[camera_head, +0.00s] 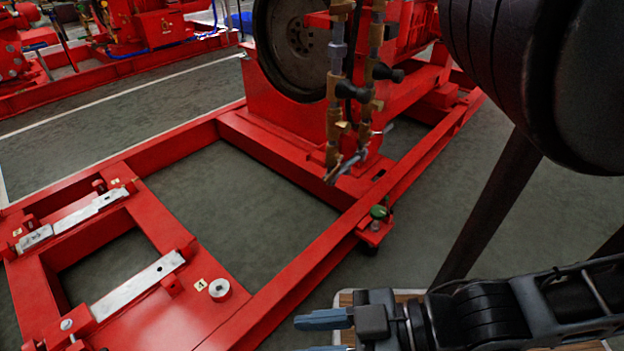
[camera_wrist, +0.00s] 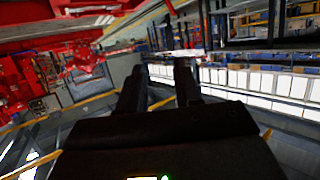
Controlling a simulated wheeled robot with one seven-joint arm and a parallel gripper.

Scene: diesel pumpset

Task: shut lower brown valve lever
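Two upright brass-brown pipe and valve columns (camera_head: 334,115) stand in front of the dark flywheel in the head view. At their lower end a thin silvery lever (camera_head: 347,167) sticks out, slanting down to the left. Dark handles show higher up. I cannot tell for sure which handle is the lower brown valve lever, or its exact setting. My gripper (camera_head: 310,337) is at the bottom of the head view, well below the columns and apart from them. In the wrist view its two dark fingers (camera_wrist: 160,72) stand apart with nothing between them. No brown valve can be made out there.
The red pumpset frame (camera_head: 310,275) runs diagonally between my arm and the valves. A small green-topped fitting (camera_head: 379,212) sits on a red bracket at its near edge. The flywheel (camera_head: 295,45) stands behind the columns. Grey floor (camera_head: 235,200) is open inside the frame.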

